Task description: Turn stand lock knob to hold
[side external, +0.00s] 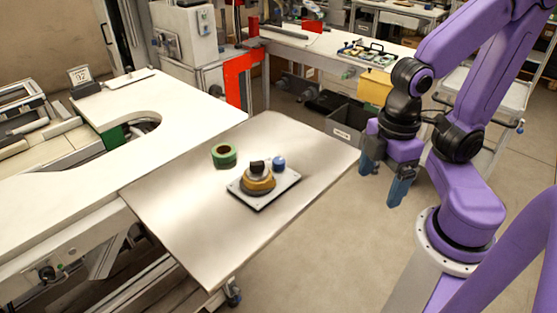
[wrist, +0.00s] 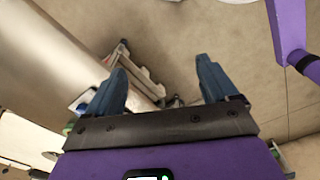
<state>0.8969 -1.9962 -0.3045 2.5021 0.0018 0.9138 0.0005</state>
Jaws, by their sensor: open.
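The stand (side external: 283,186) is a flat light plate lying on the metal table. A wide yellow-tan ring (side external: 259,184) sits on it with a black knob (side external: 257,167) on top; I cannot tell for sure which part is the lock knob. A small blue knob or cap (side external: 278,163) is at the plate's back edge. A green tape reel (side external: 224,156) lies on the table behind and left of the plate. My gripper (side external: 383,183) is open and empty, off the table's right edge and well apart from the stand. Its blue fingers show spread in the wrist view (wrist: 163,85).
The metal table (side external: 190,215) has bare room around the plate. A white counter (side external: 180,100) with a curved cutout adjoins it on the left. Behind are a dark bin (side external: 348,122), a yellow box (side external: 375,88) and a bench with tools. Open floor lies below my gripper.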

